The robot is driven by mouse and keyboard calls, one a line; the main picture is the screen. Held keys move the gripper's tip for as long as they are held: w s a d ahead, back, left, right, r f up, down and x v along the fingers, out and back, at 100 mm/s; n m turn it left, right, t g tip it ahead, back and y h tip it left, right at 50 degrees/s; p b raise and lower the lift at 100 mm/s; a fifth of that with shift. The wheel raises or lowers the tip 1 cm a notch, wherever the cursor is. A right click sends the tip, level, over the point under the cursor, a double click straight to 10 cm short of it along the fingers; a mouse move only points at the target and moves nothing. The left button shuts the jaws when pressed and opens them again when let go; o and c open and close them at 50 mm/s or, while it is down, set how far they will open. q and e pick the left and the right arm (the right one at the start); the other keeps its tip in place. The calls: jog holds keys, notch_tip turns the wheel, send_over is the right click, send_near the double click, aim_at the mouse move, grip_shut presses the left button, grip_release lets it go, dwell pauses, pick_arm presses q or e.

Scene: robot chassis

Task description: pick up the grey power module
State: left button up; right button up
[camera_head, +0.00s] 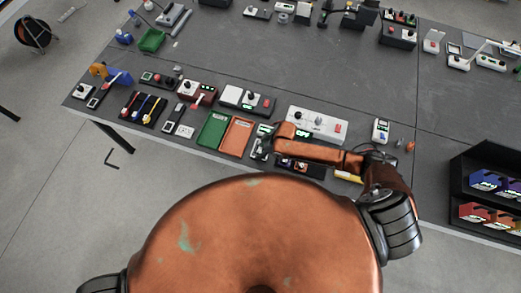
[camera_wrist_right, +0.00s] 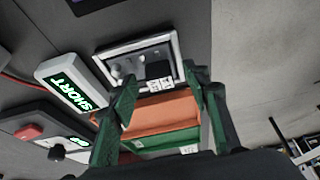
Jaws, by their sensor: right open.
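In the right wrist view, a grey box with a pale metal frame (camera_wrist_right: 122,66) lies just beyond my fingertips. It looks like the grey power module; its face carries small knobs and a black block with white labels. My right gripper (camera_wrist_right: 163,82) is open, with one green finger at each side of the view and nothing visibly held. In the head view, my right gripper (camera_head: 262,147) is at the table's near side, just right of the orange tray, and partly hides what lies beneath it. My left gripper is out of view.
An orange tray (camera_head: 237,137) and a green tray (camera_head: 212,131) lie left of the gripper. A white meter reading SHORT (camera_wrist_right: 68,88) is close by. A white panel (camera_head: 318,122) lies behind my right forearm. The table's middle (camera_head: 290,70) is clear.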

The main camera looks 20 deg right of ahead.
jog(key=shift+w+a+f, duration=0.1)
jog(key=shift+w+f, duration=0.05)
jog(key=shift+f, duration=0.15)
jog(key=c, duration=1)
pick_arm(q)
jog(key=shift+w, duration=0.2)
pick_arm(e)
grip_shut()
